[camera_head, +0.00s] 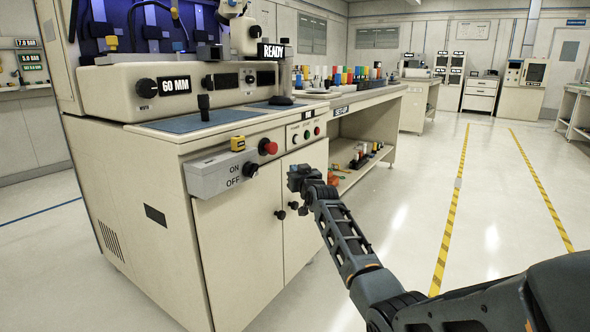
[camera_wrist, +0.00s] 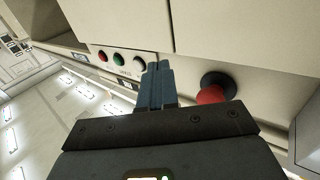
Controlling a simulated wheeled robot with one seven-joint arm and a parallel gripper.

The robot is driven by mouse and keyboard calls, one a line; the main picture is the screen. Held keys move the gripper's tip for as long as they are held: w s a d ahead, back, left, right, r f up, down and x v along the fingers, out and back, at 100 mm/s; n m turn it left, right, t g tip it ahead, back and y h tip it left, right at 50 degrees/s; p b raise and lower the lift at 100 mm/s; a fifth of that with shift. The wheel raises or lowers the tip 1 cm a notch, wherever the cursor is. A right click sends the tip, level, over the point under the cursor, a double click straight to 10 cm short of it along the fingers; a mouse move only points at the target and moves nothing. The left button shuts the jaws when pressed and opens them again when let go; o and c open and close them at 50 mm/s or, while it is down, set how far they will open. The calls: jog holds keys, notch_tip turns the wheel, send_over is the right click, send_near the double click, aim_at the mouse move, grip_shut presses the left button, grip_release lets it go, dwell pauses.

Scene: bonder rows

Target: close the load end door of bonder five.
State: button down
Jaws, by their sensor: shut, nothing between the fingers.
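A cream bonder machine (camera_head: 150,230) stands at the left with a blue-lit opening (camera_head: 130,25) in its upper part. No number five is readable on it, and I cannot tell which part is the load end door. Two lower cabinet doors (camera_head: 240,245) with black knobs (camera_head: 280,214) look shut. My gripper (camera_head: 299,172) is in front of the machine's front face, right of the red mushroom button. In the wrist view my gripper (camera_wrist: 158,68) has its fingers together with nothing between them, beside the red mushroom button (camera_wrist: 213,92). Contact with the machine is unclear.
The open floor (camera_head: 400,200) at the right has yellow-black stripes (camera_head: 450,215).

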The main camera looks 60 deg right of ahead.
jog(key=s+p, duration=0.1)
jog(key=s, duration=0.8)
jog(key=shift+a, duration=0.45)
jog(key=shift+f, duration=0.1)
